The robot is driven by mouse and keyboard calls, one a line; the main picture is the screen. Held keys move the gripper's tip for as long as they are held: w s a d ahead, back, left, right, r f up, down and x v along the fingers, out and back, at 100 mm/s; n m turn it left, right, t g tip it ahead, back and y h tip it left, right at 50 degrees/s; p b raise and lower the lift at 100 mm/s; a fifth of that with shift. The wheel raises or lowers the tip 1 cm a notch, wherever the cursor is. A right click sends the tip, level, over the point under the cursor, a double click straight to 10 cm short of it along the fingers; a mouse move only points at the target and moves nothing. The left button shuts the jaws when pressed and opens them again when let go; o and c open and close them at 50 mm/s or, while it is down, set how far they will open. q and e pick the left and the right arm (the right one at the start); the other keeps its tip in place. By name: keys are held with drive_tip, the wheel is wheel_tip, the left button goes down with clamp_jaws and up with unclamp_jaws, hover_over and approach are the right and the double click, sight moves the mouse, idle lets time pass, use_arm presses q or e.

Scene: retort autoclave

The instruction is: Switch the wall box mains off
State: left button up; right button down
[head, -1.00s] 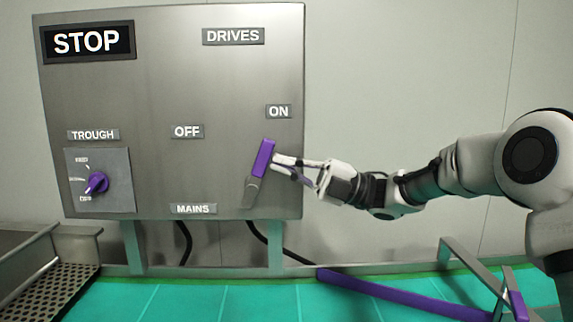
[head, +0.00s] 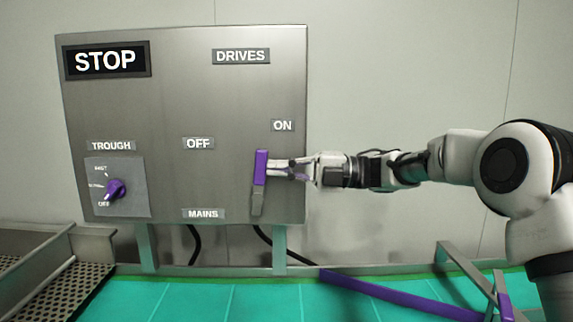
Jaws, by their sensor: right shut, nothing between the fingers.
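The grey wall box (head: 180,110) fills the left and middle of the head view. Its mains lever has a purple grip (head: 261,167) on a grey shank (head: 257,202) and stands nearly upright, below the ON label (head: 282,126). The OFF label (head: 198,143) is to the left of the lever, and the MAINS label (head: 203,214) is at lower left of it. My right gripper (head: 272,170) is shut, with its fingertips at the right side of the purple grip, seemingly touching it. My left gripper is out of view.
A trough selector with a purple knob (head: 116,189) is at the box's lower left. A STOP sign (head: 106,60) and a DRIVES label (head: 241,56) are above. A purple bar (head: 400,296) lies low at right. A perforated metal tray (head: 50,290) is at lower left.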

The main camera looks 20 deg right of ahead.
sight(266, 161)
drive_tip(key=shift+a+r+h, duration=0.25)
drive_tip(key=shift+a+r, duration=0.15)
drive_tip(key=shift+a, duration=0.25)
drive_tip(key=shift+a+r+h, duration=0.25)
drive_tip(key=shift+a+r, duration=0.1)
drive_tip(key=shift+a, duration=0.3)
drive_tip(key=shift+w+d+f, duration=0.1)
drive_tip(key=shift+w, duration=0.2)
